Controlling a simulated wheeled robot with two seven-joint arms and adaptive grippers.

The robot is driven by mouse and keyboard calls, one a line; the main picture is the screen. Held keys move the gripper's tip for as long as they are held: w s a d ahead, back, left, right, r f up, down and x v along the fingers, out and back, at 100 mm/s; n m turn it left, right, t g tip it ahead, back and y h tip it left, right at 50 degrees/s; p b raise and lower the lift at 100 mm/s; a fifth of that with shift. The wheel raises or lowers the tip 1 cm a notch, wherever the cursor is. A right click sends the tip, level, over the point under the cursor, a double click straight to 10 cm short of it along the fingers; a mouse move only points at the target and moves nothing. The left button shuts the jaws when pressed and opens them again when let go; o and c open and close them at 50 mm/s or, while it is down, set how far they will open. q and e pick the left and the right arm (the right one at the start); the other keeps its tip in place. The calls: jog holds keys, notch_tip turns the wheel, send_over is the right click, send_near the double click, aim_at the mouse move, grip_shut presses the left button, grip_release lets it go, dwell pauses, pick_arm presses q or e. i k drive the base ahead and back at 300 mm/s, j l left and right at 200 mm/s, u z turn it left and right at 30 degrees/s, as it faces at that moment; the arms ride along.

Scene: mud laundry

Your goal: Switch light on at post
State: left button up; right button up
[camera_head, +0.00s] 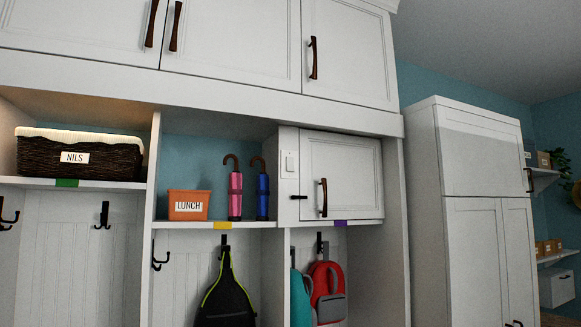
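A small white light switch (290,163) is on the narrow white post (288,140) left of a small closed cabinet door (341,175) with a dark handle. Its rocker is too small to tell whether it is on or off. A dark latch-like fitting (298,197) sits below the switch on the same post. Neither of my grippers is in view.
Left of the post, a shelf holds an orange LUNCH box (188,205) and pink (235,196) and blue (262,197) umbrellas. A wicker NILS basket (79,157) is farther left. A black bag (226,300) and red backpack (327,291) hang below. A tall white cabinet (480,210) stands right.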

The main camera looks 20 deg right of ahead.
aim_at(289, 161)
jog(key=i+l, duration=1.3)
jog(key=i+l+z, duration=0.05)
